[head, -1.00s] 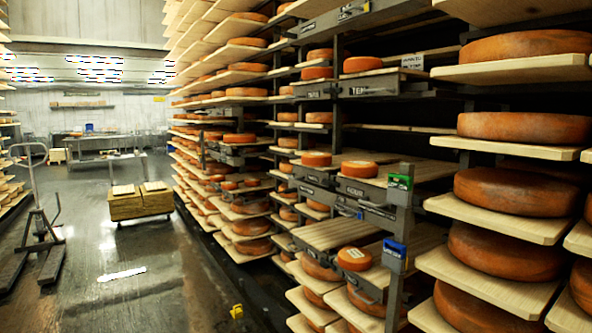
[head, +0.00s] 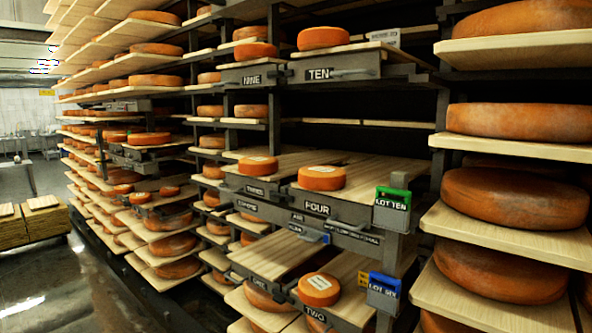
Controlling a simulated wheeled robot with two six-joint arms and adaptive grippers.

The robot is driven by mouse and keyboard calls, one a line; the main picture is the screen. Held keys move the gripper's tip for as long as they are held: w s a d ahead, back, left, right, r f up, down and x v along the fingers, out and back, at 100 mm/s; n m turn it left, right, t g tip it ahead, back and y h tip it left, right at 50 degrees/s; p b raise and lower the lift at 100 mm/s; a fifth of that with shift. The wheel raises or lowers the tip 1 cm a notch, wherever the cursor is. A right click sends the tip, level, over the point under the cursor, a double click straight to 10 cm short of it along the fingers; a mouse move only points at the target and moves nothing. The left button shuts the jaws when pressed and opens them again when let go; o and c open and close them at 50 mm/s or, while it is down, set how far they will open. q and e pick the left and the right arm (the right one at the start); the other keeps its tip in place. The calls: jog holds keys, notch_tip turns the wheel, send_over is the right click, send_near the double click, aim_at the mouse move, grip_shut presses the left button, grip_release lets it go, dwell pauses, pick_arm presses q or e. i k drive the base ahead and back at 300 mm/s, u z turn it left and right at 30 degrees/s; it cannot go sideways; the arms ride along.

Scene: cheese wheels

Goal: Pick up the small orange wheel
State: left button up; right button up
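Several small orange wheels sit on labelled shelves in the head view. One wheel (head: 323,39) lies on the shelf labelled TEN (head: 349,70). Another (head: 256,52) is on the shelf labelled NINE. A wheel with a pale label on top (head: 322,179) lies on the FOUR shelf, and a similar wheel (head: 258,168) is on the THREE shelf to its left. A labelled wheel (head: 318,291) lies lower down, on the TWO shelf. The frames do not show which of these the task names. Neither of my grippers is in view.
Large orange wheels (head: 512,205) fill boards at the right. A green LOT TEN tag (head: 392,204) and a blue LOT SIX tag (head: 383,292) hang on the rack. A stack of boards (head: 30,220) stands at the left. The aisle floor (head: 70,285) looks clear.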

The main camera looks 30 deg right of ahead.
aim_at(313, 178)
jog(key=i, duration=3.4)
jog(key=z, duration=3)
jog(key=i, duration=0.2)
jog(key=z, duration=0.05)
